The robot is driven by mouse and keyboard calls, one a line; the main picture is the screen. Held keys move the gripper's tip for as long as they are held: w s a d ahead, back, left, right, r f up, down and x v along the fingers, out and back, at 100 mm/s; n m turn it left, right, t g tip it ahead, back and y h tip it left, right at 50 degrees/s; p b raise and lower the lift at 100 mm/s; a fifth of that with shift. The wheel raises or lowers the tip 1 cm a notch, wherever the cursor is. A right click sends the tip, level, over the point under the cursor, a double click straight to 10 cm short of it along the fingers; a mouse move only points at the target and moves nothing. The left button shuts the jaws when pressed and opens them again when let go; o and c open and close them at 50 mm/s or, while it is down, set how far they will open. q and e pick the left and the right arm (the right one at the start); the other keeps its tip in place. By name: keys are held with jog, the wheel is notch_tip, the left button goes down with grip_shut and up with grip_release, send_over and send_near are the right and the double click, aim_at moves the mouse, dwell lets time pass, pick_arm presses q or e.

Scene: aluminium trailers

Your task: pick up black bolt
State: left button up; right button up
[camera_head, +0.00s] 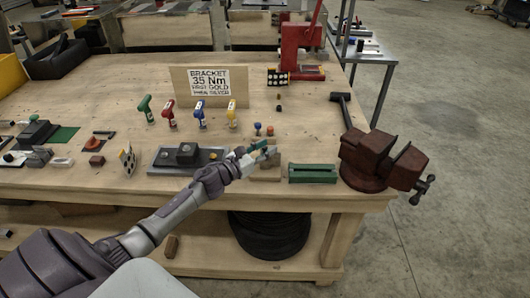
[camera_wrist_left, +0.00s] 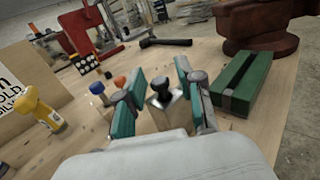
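The black bolt (camera_wrist_left: 162,86) stands upright with its head up in the left wrist view, on a small pale base between my left gripper's fingers. My left gripper (camera_wrist_left: 160,98) is open, with one teal-padded finger on each side of the bolt and visible gaps. In the head view my left gripper (camera_head: 262,153) is over the front of the table, left of the green block, and I cannot make out this bolt there. My right gripper is in neither view.
Blue (camera_head: 257,127) and orange (camera_head: 270,130) knobbed pieces stand just behind the gripper. A green slotted block (camera_head: 312,173) and a dark red vise (camera_head: 383,160) are to the right. A grey plate (camera_head: 160,163) lies left. A hammer (camera_head: 342,107) lies behind.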

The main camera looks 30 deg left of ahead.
pick_arm(q)
grip_shut()
